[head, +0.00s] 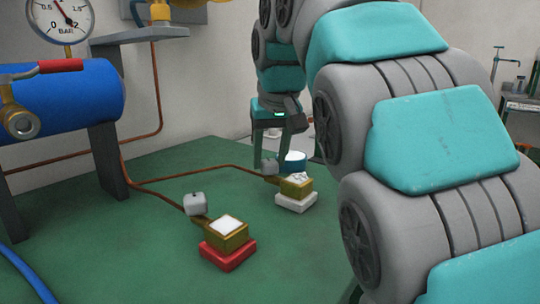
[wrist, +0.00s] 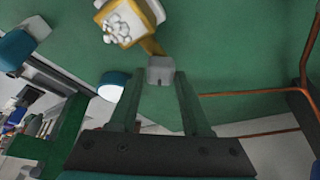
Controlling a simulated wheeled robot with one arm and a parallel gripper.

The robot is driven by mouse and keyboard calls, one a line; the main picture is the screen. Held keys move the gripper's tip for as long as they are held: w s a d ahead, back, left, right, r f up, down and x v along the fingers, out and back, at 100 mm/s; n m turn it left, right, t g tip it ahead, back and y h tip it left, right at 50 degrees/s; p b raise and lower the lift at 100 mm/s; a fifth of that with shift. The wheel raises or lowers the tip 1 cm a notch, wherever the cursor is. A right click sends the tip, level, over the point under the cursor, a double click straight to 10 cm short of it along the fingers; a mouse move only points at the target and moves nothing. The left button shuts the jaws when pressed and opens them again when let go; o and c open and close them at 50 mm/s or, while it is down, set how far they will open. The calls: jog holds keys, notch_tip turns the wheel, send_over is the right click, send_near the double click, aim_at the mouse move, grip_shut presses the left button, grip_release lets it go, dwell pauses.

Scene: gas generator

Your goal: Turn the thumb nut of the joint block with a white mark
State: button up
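The farther brass joint block (head: 296,188) sits on a white base (head: 296,202) and has a lumpy white top. Its grey thumb nut (head: 270,166) is partly hidden by my gripper (head: 270,160). In the wrist view, this block (wrist: 126,42) is at the top and the nut (wrist: 161,71) lies between my two fingertips. My gripper (wrist: 158,78) is open, with a finger on each side of the nut. I cannot tell whether either finger touches it. A nearer joint block (head: 226,234) sits on a red base (head: 231,255), with its own grey nut (head: 195,204).
A blue cup-like object with a white top (head: 293,160) stands just behind the farther block. Copper pipes (head: 200,168) run along the green table (head: 140,245). A blue tank (head: 70,100) and a pressure gauge (head: 62,15) are at left. The front table area is clear.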

grip_shut()
jog(key=shift+m, duration=0.3)
jog(key=m+h+p, duration=0.1)
jog(key=m+p, duration=0.1)
jog(key=m, duration=0.1)
jog(key=shift+a+h, duration=0.1)
jog(key=shift+h, duration=0.2)
jog(key=m, duration=0.2)
jog(key=m+h, duration=0.1)
jog(key=m, duration=0.1)
jog(key=shift+a+m+h, duration=0.2)
jog(key=shift+m+h, duration=0.1)
jog(key=shift+m, duration=0.5)
jog(key=shift+m+g+h, duration=0.3)
jog(key=shift+m+h, duration=0.1)
jog(key=shift+m, duration=0.4)
